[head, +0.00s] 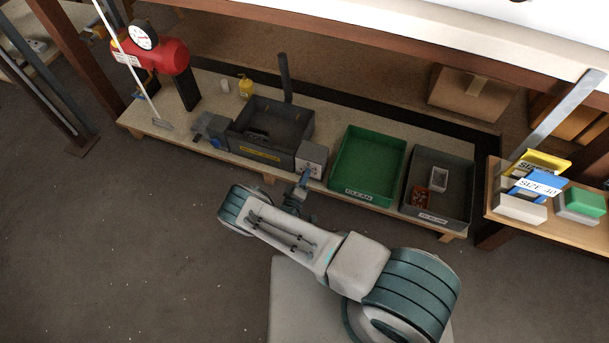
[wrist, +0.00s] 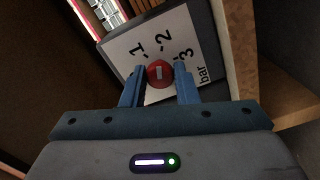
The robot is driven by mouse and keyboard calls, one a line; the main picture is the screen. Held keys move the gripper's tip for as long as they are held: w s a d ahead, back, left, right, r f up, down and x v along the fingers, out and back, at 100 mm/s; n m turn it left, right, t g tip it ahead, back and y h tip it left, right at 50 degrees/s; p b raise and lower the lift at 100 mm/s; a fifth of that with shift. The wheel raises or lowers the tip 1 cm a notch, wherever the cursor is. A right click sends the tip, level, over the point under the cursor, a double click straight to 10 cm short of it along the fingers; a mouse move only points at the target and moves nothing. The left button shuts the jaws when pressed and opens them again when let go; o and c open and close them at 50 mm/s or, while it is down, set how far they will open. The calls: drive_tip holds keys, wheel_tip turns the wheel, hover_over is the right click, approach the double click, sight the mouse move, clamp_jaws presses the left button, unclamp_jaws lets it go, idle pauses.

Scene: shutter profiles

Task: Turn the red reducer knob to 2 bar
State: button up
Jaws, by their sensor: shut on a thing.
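The red reducer knob (wrist: 158,75) sits on a white dial plate (wrist: 122,50) marked 1, 2, 3 and bar in the wrist view. A short pale mark on the knob stands about upright in the picture, roughly toward the 2; its exact angle is too small to tell. My gripper (wrist: 160,71) has its blue fingers on both sides of the knob and is shut on it. In the head view my gripper (head: 304,180) is at the front of the grey reducer box (head: 313,153); the knob is hidden there.
Left of the box is a dark open basin (head: 236,135) with a yellow label. To the right are a green CLEAN tray (head: 342,183) and a dark tray (head: 409,206). A red tank with a gauge (head: 170,58) stands far left. The floor in front is clear.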

drive_tip(key=shift+m+p, duration=0.4)
drive_tip(key=shift+m, duration=0.4)
drive_tip(key=o, duration=1)
wheel_tip(320, 180, up, 5)
drive_tip(key=p, duration=0.2)
drive_tip(key=shift+a+f+p, duration=0.1)
drive_tip(key=shift+f+p, duration=0.1)
drive_tip(key=shift+p, duration=0.15)
drive_tip(key=s+d+r+p, duration=0.1)
drive_tip(key=d+r, duration=0.1)
drive_tip(key=d, duration=0.1)
drive_tip(key=s+d+r+p, duration=0.1)
drive_tip(key=d+r, duration=0.1)
drive_tip(key=d, duration=0.2)
drive_tip(key=s+d+r+p, duration=0.1)
drive_tip(key=d+r+p, duration=0.1)
drive_tip(key=d, duration=0.2)
drive_tip(key=shift+d+r, duration=0.2)
drive_tip(key=shift+d, duration=0.05)
